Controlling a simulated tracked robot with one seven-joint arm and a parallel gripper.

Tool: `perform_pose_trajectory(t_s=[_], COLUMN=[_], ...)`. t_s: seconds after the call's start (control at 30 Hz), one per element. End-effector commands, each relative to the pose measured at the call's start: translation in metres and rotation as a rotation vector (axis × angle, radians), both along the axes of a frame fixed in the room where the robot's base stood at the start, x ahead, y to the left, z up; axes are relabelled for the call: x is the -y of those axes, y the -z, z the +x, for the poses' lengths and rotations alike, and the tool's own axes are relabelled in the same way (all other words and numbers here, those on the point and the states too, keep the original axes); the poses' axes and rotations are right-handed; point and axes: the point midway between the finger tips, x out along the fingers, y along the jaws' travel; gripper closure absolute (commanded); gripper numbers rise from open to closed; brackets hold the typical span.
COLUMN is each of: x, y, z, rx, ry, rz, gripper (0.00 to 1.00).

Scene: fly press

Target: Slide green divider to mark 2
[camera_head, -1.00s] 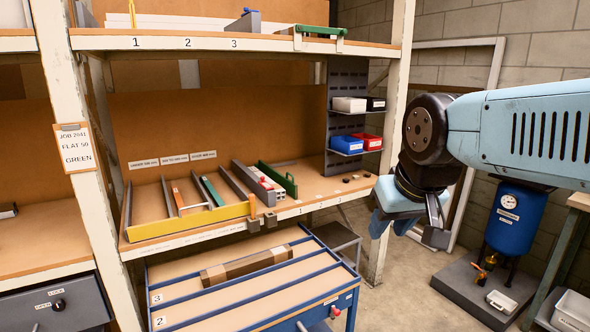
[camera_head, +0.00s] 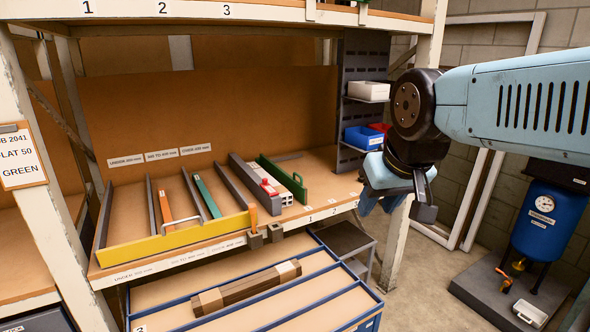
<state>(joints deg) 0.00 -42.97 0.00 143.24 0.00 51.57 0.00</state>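A green divider (camera_head: 281,180) with a handle opening near its front end stands on the middle shelf (camera_head: 322,186). It is right of a dark grey divider (camera_head: 254,182) and a white block with red parts (camera_head: 283,192). Small marks sit on the shelf's front edge, with 1 (camera_head: 309,218) and 2 (camera_head: 333,211) right of the divider's front end. My gripper (camera_head: 400,205) hangs in the air to the right of the shelf, apart from the divider. Nothing shows in it, but its finger opening is unclear from this angle.
A yellow front rail (camera_head: 170,243) closes the left compartments, which hold orange and teal bars. Blue (camera_head: 362,137) and white bins stand on side racks. A shelf post (camera_head: 397,240) is close to my gripper. Below, a blue-edged drawer (camera_head: 330,303) juts out. The upper shelf bears larger 1, 2, 3 marks.

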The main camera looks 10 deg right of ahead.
Motion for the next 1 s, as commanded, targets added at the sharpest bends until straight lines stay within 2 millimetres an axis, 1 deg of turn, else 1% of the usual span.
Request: perform_pose_trajectory(t_s=[0.33,0.47,0.57,0.67,0.8,0.87,1.0], x=[0.000,-0.001,-0.006,-0.007,-0.008,-0.008,-0.008], y=[-0.001,-0.009,-0.022,-0.036,-0.052,-0.056,-0.065], z=[0.001,0.015,0.037,0.068,0.115,0.135,0.185], rx=[0.000,-0.008,-0.018,-0.032,-0.049,-0.057,-0.071], ry=[-0.001,-0.008,-0.018,-0.036,-0.062,-0.072,-0.100], rz=[0.000,0.002,0.004,0.007,0.014,0.018,0.027], gripper=[0.62,0.62,0.62,0.62,0.62,0.62,0.62])
